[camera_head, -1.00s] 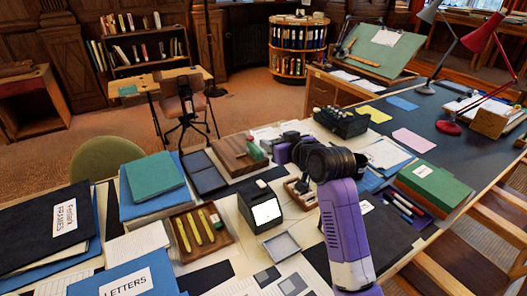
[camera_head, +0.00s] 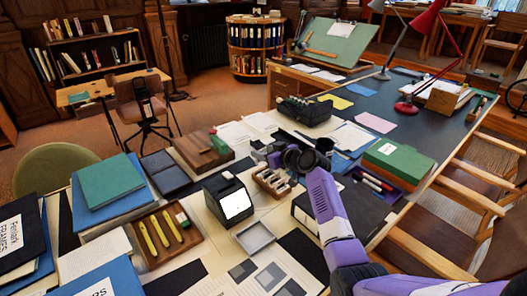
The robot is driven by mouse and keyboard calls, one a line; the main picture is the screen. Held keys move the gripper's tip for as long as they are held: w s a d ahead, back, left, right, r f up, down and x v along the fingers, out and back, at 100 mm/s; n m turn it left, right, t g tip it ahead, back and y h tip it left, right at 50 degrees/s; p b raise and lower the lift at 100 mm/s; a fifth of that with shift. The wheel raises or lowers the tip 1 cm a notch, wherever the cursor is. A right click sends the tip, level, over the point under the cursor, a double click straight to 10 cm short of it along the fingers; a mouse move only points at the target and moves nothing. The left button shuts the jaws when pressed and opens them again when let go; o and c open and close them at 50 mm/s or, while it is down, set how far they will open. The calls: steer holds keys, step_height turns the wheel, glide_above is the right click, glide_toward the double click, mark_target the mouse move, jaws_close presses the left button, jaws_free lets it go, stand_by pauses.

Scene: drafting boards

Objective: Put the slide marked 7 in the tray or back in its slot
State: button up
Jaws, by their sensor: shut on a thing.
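My gripper (camera_head: 259,154) is at the end of my purple arm, above the table behind the slide box. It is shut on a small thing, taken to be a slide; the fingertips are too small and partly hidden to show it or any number. The slide box (camera_head: 273,182) is a wooden rack with several pale slides in slots; their marks cannot be read. The small grey open tray (camera_head: 255,238) lies in front of it and looks empty. A black viewer (camera_head: 228,198) with a lit white screen stands left of the tray.
A wooden box with yellow tools (camera_head: 168,235) is left of the viewer. A wooden block with a green item (camera_head: 204,149) stands behind. A black folder (camera_head: 345,207) lies right, under my arm. A green box (camera_head: 399,161) is further right. Printed sheets lie in front of the tray.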

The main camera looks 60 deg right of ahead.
steer(key=shift+f+b, duration=2.2)
steer(key=shift+f, duration=0.75)
steer(key=o, duration=1.5)
step_height(320, 180, up, 20)
steer(key=shift+p, duration=0.75)
